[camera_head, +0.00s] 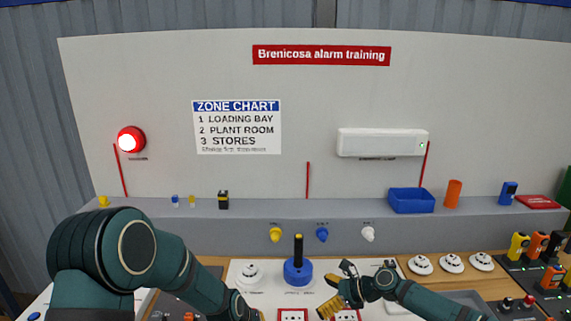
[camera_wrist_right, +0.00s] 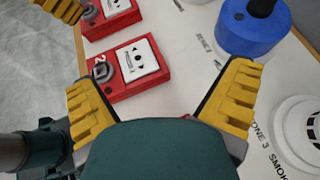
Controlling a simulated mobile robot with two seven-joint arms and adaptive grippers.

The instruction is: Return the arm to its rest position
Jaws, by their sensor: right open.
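My right gripper (camera_head: 332,294) is open, with yellow fingertips, over the front of the white panel in the head view. In the right wrist view its two fingers (camera_wrist_right: 162,100) are spread wide with nothing between them but the panel and part of a red call point (camera_wrist_right: 125,70) beyond. My left arm (camera_head: 140,255) fills the lower left of the head view. Only a sliver of yellow of my left gripper (camera_head: 262,315) shows at the bottom edge, so its jaws are hidden. A yellow finger at the upper left of the right wrist view seems to be the left gripper's.
A blue round base with a black post (camera_head: 298,270) stands close behind the right gripper. A white smoke detector (camera_head: 250,272) is left of it. Several detectors (camera_head: 451,263) and coloured handheld devices (camera_head: 537,245) lie right. A blue bin (camera_head: 411,201) sits on the grey ledge.

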